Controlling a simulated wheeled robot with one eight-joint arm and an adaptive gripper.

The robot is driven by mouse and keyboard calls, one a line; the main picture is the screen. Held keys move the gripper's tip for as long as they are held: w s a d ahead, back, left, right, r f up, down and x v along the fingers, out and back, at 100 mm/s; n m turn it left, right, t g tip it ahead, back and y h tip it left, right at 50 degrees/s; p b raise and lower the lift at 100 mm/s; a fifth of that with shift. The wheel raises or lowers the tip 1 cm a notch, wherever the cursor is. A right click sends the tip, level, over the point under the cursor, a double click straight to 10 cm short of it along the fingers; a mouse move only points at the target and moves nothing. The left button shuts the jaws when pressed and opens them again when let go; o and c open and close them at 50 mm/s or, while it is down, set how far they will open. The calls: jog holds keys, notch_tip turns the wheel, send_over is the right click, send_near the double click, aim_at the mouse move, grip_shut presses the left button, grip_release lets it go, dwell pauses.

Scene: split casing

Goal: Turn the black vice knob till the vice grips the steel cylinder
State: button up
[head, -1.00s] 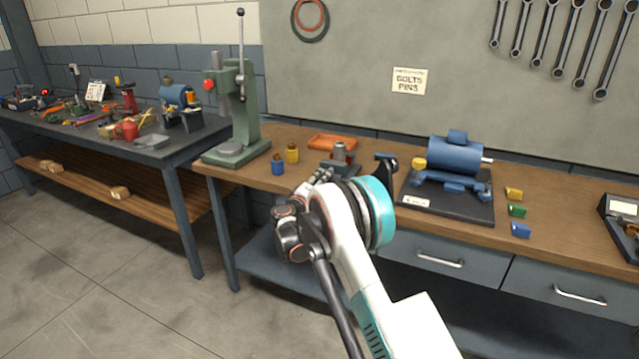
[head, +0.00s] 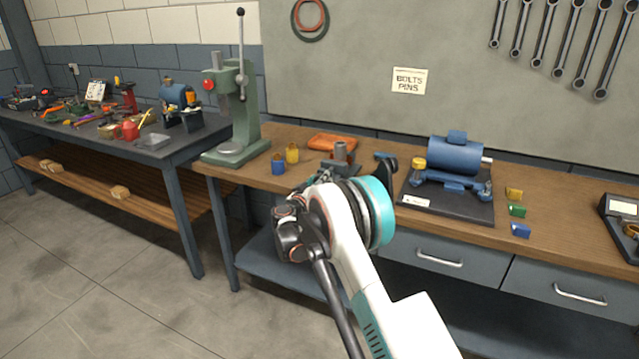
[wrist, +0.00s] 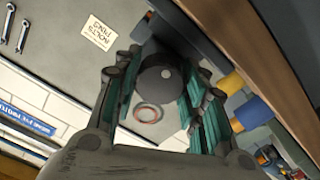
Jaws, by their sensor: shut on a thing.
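The black vice knob (wrist: 161,74) shows as a dark round disc in the wrist view. My gripper (wrist: 165,82) has its teal-padded fingers on both sides of it and is shut on it. In the head view the steel cylinder (head: 340,151) stands upright at the small dark grey vice (head: 345,168) on the wooden bench. My arm hides the knob and most of the vice there. I cannot tell whether the jaws touch the cylinder. Part of the vice body (wrist: 190,35) shows behind the knob in the wrist view.
A blue container (head: 278,164) and a yellow container (head: 292,152) stand left of the vice, with an orange tray (head: 332,141) behind. A green press (head: 238,110) stands further left. A blue motor on a black base (head: 450,205) stands to the right.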

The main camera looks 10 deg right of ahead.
jog(key=shift+f+m, duration=0.1)
jog(key=shift+m, duration=0.2)
jog(key=o, duration=1.1)
jog(key=shift+c, duration=0.2)
jog(key=shift+a, duration=0.1)
jog(key=v, duration=1.2)
